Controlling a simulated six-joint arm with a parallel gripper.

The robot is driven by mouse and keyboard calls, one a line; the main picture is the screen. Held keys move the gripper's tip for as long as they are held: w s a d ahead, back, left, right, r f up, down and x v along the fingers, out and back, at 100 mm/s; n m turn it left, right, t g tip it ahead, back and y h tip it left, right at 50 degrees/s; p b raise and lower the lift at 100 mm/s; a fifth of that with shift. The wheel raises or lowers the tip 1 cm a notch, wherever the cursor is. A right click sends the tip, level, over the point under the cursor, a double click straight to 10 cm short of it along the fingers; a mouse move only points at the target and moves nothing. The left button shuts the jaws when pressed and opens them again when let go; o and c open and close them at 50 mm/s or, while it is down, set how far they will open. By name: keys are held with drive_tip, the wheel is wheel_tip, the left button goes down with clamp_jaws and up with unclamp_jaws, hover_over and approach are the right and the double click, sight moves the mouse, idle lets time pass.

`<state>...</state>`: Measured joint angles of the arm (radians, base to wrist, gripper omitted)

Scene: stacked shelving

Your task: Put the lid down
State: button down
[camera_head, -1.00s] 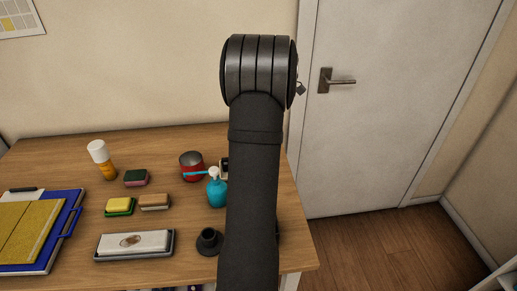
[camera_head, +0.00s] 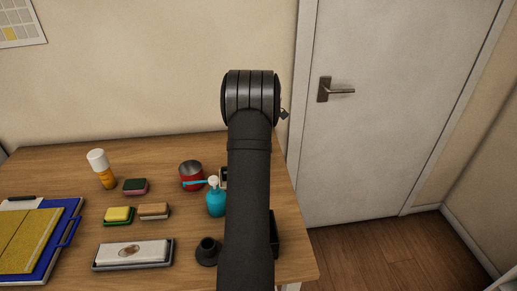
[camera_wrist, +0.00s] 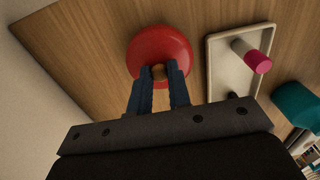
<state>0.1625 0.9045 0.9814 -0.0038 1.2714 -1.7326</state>
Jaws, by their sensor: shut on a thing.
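In the head view my arm hides the lid and my gripper.
In the wrist view, a pale tray (camera_wrist: 218,85) with a pink-ended item (camera_wrist: 257,61) lies right of the lid. A teal pump bottle (camera_head: 216,203), a dark round stand (camera_head: 207,252) and sponges (camera_head: 118,215) are left of my arm in the head view. Bare wood lies left of the lid.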

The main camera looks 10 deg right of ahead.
drive_tip(key=shift+f, duration=2)
drive_tip(key=shift+f, duration=0.15)
drive_tip(key=c, duration=1.3)
unclamp_jaws()
drive_tip(key=shift+c, duration=0.2)
wheel_tip(320, 180, up, 12)
drive_tip(key=shift+w+r, duration=0.1)
drive_tip(key=shift+r, duration=0.1)
